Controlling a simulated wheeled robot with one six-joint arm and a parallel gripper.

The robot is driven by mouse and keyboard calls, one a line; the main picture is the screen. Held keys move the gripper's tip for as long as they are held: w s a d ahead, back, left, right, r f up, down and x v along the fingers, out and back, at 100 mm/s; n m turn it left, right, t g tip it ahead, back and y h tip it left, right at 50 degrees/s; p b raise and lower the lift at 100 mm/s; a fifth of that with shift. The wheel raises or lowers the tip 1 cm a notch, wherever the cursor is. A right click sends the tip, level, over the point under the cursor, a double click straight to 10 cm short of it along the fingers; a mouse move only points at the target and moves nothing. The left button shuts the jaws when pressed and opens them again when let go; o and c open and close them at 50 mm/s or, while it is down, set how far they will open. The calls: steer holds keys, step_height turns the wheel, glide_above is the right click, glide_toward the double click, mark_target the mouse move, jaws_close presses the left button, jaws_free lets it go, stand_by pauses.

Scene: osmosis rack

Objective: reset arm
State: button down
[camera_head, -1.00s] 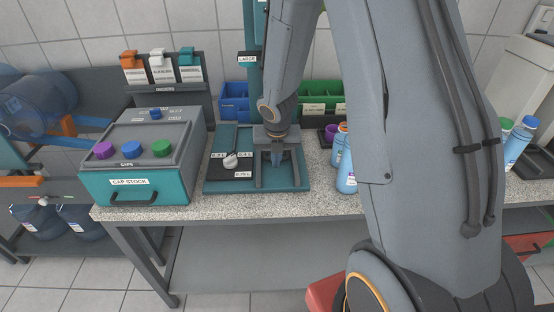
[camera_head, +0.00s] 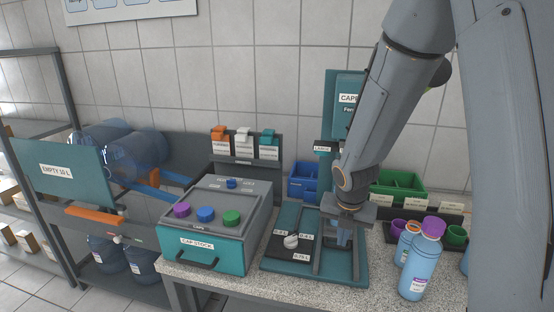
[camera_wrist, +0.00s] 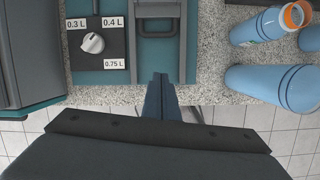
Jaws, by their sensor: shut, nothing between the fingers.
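My gripper (camera_head: 342,238) hangs at the end of my arm over the teal press stand (camera_head: 285,268) on the counter, fingers pointing down. In the wrist view its fingers (camera_wrist: 160,82) are together with nothing between them. The stand carries a black dial plate with a white knob (camera_head: 291,241), also in the wrist view (camera_wrist: 92,43), with labels 0.3 L, 0.4 L and 0.75 L. Exactly how high the gripper is above the counter is hard to tell.
The cap stock box (camera_head: 213,260) with purple, blue and green caps stands left of the stand. Blue bottles (camera_head: 420,265) stand at the right. Blue (camera_head: 302,186) and green (camera_head: 398,187) bins are behind. A shelf with large blue jugs (camera_head: 140,153) is at far left.

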steer(key=s+a+m+b, duration=0.1)
steer(key=s+m, duration=0.3)
steer(key=m, duration=0.6)
steer(key=s+a+f+m+g+b, duration=0.1)
steer(key=s+m+b, duration=0.2)
steer(key=m, duration=0.7)
steer(key=s+a+m+y+b, duration=0.1)
steer(key=s+m+b, duration=0.1)
steer(key=s+m, duration=0.4)
steer(key=m, duration=0.4)
steer(key=shift+s+a+f+m+g, duration=0.25)
steer(key=shift+a+m+g, duration=0.05)
